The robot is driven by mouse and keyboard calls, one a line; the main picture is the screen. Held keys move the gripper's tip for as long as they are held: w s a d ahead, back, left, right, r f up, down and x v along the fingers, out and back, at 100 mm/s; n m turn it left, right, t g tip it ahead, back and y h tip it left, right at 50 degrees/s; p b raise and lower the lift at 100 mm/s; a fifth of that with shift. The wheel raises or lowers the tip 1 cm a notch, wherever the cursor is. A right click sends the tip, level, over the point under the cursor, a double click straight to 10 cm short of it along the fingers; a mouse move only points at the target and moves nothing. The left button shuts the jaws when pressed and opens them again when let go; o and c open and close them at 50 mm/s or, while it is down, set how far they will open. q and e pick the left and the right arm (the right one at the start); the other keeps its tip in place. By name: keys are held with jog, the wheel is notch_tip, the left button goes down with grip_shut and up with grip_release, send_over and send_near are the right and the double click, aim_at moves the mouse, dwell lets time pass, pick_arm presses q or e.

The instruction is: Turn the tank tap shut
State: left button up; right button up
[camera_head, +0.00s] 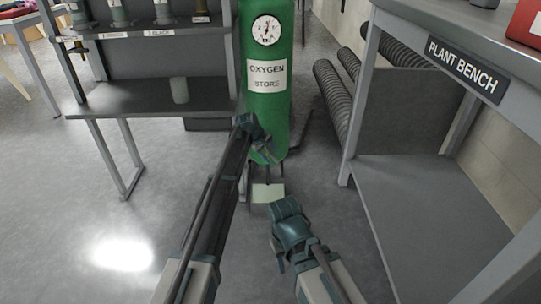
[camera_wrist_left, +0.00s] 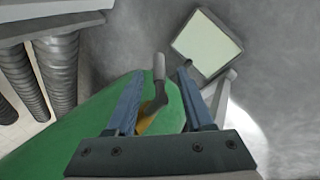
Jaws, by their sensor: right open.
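The green oxygen tank (camera_head: 265,110) stands upright in the middle, with a round gauge (camera_head: 266,29) and an "OXYGEN STORE" label. My left gripper (camera_head: 265,152) is at the tank's lower front. In the left wrist view its two blue fingers (camera_wrist_left: 158,88) are apart. The tank tap, with a grey lever handle (camera_wrist_left: 159,68) and a brass-coloured body (camera_wrist_left: 148,121), shows between them; I cannot tell whether the fingers touch it. In the head view the gripper largely hides the tap. My right gripper (camera_head: 277,254) is open and lower, in front of the tank.
A pale-topped, grey-edged box (camera_head: 267,193) is on the floor below the tank. It also shows in the left wrist view (camera_wrist_left: 207,42). The plant bench (camera_head: 440,190) stands right, with ribbed hoses (camera_head: 333,95) behind it. A grey shelf unit (camera_head: 150,97) stands left. Floor between is open.

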pick_arm(q)
jog(key=shift+a+r, duration=0.1)
jog(key=shift+r, duration=0.05)
pick_arm(e)
jog(key=shift+r, duration=0.15)
pick_arm(q)
jog(key=p+v, duration=1.2)
jog(key=v, duration=0.1)
jog(key=shift+s+r, duration=0.2)
pick_arm(e)
notch_tip(320, 180, up, 12)
